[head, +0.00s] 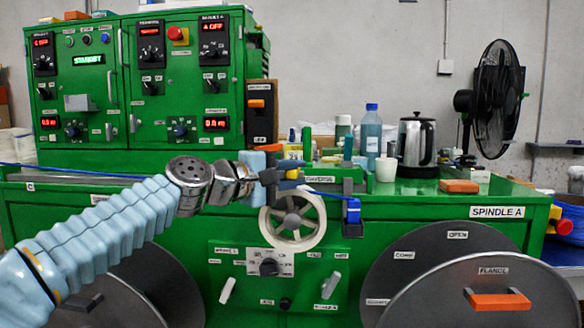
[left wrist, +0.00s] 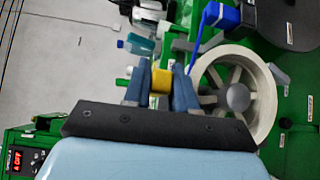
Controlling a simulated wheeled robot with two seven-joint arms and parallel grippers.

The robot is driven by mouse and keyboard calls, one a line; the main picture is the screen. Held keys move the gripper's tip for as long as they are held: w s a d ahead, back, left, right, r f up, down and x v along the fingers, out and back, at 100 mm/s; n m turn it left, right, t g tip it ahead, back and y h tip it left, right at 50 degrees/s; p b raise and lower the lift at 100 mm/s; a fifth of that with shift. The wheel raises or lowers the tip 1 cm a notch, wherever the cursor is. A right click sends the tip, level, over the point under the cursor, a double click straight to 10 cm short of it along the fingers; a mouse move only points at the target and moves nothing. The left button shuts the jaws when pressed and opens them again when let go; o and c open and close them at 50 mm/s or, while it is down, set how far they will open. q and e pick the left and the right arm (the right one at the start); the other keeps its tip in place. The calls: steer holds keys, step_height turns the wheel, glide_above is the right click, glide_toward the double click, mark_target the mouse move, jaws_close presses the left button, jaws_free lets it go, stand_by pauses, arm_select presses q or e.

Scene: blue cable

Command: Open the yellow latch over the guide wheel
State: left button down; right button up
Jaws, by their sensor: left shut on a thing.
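The white spoked guide wheel (head: 292,220) is on the front of the green machine in the head view. It also shows to the right in the left wrist view (left wrist: 236,95). My left gripper (head: 285,175) is above the wheel, its fingers pointing right. In the left wrist view the gripper (left wrist: 161,82) is shut on the yellow latch (left wrist: 161,80), which sits between its two blue-grey fingers. In the head view the latch is mostly hidden by the fingers. The blue cable (head: 70,172) runs from the left edge behind my arm. My right gripper is not in view.
A blue clip (head: 353,211) stands right of the wheel and also shows in the left wrist view (left wrist: 220,17). A kettle (head: 417,140), a blue bottle (head: 371,130), a white cup (head: 386,169) and an orange block (head: 459,186) stand on the machine top. A control cabinet (head: 130,85) rises behind.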

arm_select(q)
step_height(320, 180, up, 2)
steer(key=n+g+p, duration=0.1)
steer(key=p, duration=0.3)
steer(key=shift+w+r+y, duration=0.1)
steer(key=shift+y, duration=0.3)
steer(key=shift+w+n+g+p, duration=0.1)
steer(key=shift+n+g+p, duration=0.2)
steer(key=shift+n+p, duration=0.1)
steer(key=shift+w+r+n+g+y, duration=0.25)
steer(key=shift+r+n+g+y, duration=0.1)
steer(key=shift+r+n+g, duration=0.2)
steer(key=shift+w+r+n+g+y, duration=0.25)
steer(key=shift+r+n+g+y, duration=0.15)
steer(key=shift+g, duration=0.25)
steer(key=shift+f, duration=0.1)
steer(key=c, duration=1.3)
jaws_free()
steer(key=v, duration=1.3)
steer(key=shift+s+a, duration=0.15)
steer(key=shift+a, duration=0.2)
steer(key=shift+c, duration=0.2)
